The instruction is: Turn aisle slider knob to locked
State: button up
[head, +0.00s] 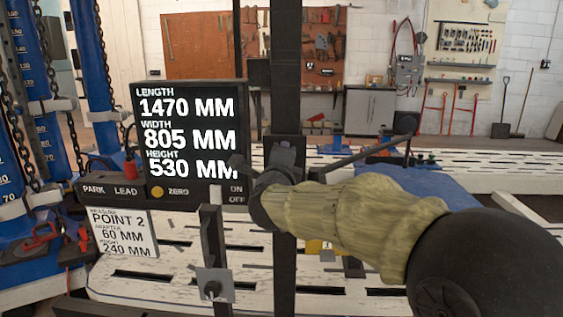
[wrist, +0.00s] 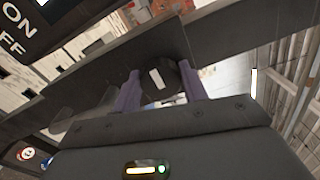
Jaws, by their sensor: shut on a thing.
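The slider knob (wrist: 158,80) is a round black knob with a white mark, on a dark bar in the wrist view. My gripper (wrist: 159,88) has its two purple fingers on either side of the knob, closed on it. In the head view my gripper (head: 271,183) is at the dark upright post (head: 286,80), beside a dark slider block (head: 287,149) just right of the display. My wrist and gripper body hide the knob there.
A display (head: 190,130) with a control strip stands close to the left of the post. A second upright (head: 213,240) carries a grey plate with a knob. White slotted rails (head: 160,280) lie behind. Blue posts with chains (head: 95,70) stand at the left.

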jog(key=o, duration=1)
jog(key=s, duration=1.7)
jog(key=shift+s+a, duration=0.2)
jog(key=shift+a, duration=0.1)
